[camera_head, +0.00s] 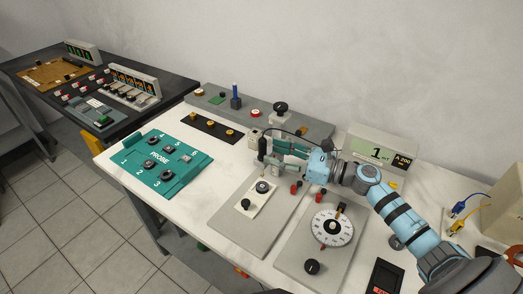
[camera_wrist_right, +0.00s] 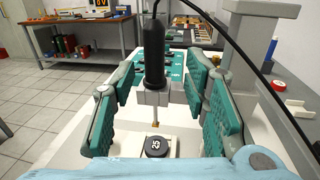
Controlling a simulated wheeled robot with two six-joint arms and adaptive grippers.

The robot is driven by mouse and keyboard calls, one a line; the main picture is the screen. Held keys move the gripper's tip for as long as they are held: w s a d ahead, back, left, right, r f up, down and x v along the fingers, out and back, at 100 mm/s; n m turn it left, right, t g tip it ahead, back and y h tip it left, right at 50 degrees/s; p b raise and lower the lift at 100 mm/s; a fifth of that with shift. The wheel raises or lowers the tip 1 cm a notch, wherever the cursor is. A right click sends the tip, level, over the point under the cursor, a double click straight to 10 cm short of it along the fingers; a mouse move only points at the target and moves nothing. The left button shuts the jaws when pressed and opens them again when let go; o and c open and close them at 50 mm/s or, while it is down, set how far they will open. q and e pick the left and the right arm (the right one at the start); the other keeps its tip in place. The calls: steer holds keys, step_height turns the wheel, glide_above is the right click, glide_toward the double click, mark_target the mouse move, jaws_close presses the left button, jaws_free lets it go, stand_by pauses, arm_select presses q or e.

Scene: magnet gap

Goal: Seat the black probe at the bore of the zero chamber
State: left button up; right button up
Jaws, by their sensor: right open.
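The black probe (camera_wrist_right: 154,52) stands upright between the fingers of my right gripper (camera_wrist_right: 160,80) in the right wrist view. A grey block is around its lower end, and a thin brass-tipped rod points down below it. My right gripper is open, with its green pads apart on both sides of the probe. In the head view my right gripper (camera_head: 272,154) is above the grey plate at the centre, and it partly hides the probe. I cannot tell which part is the zero chamber or its bore. My left gripper is not in view.
A black knob (camera_wrist_right: 157,146) sits on a white plate below the rod. A teal tray (camera_head: 187,175) marked PROBE holds several dark pieces. A white dial (camera_head: 345,228) and a meter (camera_head: 372,150) stand to the right. A dark cable runs from the probe's top.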

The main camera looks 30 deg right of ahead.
mark_target(262, 150)
steer(key=p+x, duration=0.1)
steer(key=x, duration=0.3)
steer(key=shift+a+r, duration=0.2)
steer(key=shift+a, duration=0.15)
jaws_close()
